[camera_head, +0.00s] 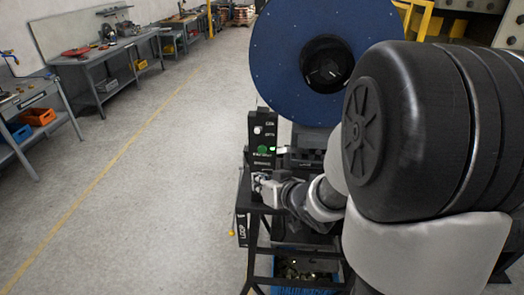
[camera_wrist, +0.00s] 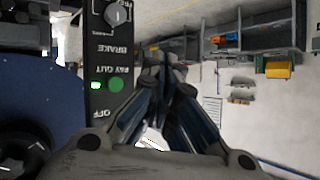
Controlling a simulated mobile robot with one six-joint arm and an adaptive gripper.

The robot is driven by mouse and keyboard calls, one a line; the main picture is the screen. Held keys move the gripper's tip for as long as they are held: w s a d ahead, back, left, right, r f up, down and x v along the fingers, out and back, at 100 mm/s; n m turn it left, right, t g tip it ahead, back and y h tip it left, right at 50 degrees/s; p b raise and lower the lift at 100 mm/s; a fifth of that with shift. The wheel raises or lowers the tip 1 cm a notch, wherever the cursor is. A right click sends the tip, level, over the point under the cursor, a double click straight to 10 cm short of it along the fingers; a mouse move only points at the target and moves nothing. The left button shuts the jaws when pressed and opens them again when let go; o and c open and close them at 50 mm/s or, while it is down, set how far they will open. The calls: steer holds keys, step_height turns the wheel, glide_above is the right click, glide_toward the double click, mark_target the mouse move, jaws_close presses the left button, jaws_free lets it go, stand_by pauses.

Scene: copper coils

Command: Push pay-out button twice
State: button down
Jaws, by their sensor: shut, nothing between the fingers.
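The black control panel (camera_head: 256,165) stands upright in front of the blue reel, with a pale knob (camera_head: 257,130) above a green button (camera_head: 262,149). In the wrist view the panel (camera_wrist: 104,60) appears upside down. It shows the PAY OUT label, a bright green lamp (camera_wrist: 95,86) and a darker green round button (camera_wrist: 115,84). My gripper (camera_head: 261,183) is shut and empty, low by the panel, below the green button in the head view. In the wrist view my gripper (camera_wrist: 168,75) points up, its tips to the right of the panel. Contact with the panel cannot be told.
A large blue reel (camera_head: 285,55) stands behind the panel. A dark frame (camera_head: 250,255) is below, with a blue bin (camera_head: 290,291) at its foot. Workbenches (camera_head: 100,62) with tools line the left wall. The grey floor (camera_head: 150,200) between is clear.

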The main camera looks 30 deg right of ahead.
mark_target(262, 149)
steer(key=shift+w+d, duration=0.1)
steer(key=shift+w+d+p, duration=0.3)
steer(key=shift+w+d, duration=0.5)
steer(key=shift+w, duration=0.4)
steer(key=shift+w+d+p, duration=0.3)
steer(key=shift+w+d, duration=0.5)
steer(key=shift+w, duration=0.35)
steer(key=shift+w+d+p, duration=0.3)
steer(key=shift+w+d, duration=0.5)
steer(key=shift+w, duration=0.4)
steer(key=shift+w+d+p, duration=0.25)
steer(key=shift+w+p, duration=0.05)
steer(key=shift+w, duration=0.05)
steer(key=shift+w+d+p, duration=0.25)
steer(key=shift+w+p, duration=0.05)
steer(key=shift+w, duration=0.1)
steer(key=shift+s, duration=0.1)
steer(key=shift+s+a, duration=0.5)
steer(key=shift+s, duration=0.15)
